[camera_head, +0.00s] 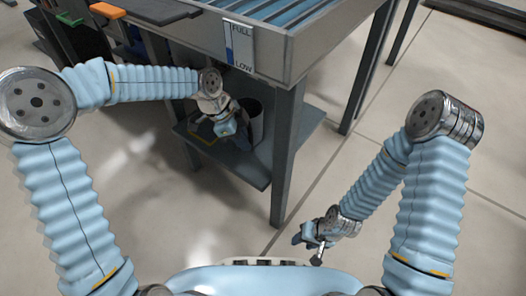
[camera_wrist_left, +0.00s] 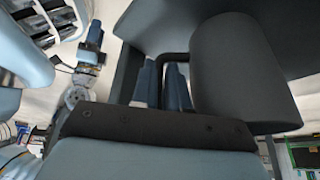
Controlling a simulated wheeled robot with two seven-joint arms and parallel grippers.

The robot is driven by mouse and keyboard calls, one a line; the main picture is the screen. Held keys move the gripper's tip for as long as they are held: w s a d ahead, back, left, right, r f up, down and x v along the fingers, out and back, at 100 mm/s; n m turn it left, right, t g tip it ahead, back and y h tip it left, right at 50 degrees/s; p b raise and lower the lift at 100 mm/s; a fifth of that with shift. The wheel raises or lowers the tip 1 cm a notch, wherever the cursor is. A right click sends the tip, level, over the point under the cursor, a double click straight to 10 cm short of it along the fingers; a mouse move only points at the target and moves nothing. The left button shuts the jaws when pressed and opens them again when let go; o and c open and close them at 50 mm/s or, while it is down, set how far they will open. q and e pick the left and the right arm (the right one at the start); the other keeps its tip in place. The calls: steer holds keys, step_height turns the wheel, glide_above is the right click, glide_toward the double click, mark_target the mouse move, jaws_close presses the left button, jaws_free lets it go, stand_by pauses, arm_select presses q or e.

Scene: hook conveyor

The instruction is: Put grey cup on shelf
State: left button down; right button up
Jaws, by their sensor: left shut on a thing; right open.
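The grey cup (camera_head: 256,122) is at the lower shelf (camera_head: 262,182) under the conveyor frame, partly hidden by my left gripper (camera_head: 240,138). In the left wrist view the cup (camera_wrist_left: 240,70) is a large dark grey cylinder with a dark handle (camera_wrist_left: 176,57). The blue fingers of my left gripper (camera_wrist_left: 163,88) are shut at this handle. The cup is close to a broad grey surface, and I cannot tell whether it rests on the shelf. My right gripper (camera_head: 310,243) is open and empty, low over the floor, away from the shelf.
The conveyor (camera_head: 300,45) with its FULL/LOW label (camera_head: 238,45) is above the shelf. A table leg (camera_head: 287,155) stands right of the cup. The floor at right is clear.

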arm_select(q)
steer(key=d+f+b, duration=0.2)
steer(key=d, duration=0.1)
steer(key=d+f+b, duration=0.1)
steer(key=d, duration=0.1)
steer(key=shift+d+f, duration=0.1)
steer(key=shift+f, duration=0.25)
steer(key=shift+r, duration=0.15)
steer(key=c, duration=1.1)
jaws_free()
steer(key=shift+c, duration=0.2)
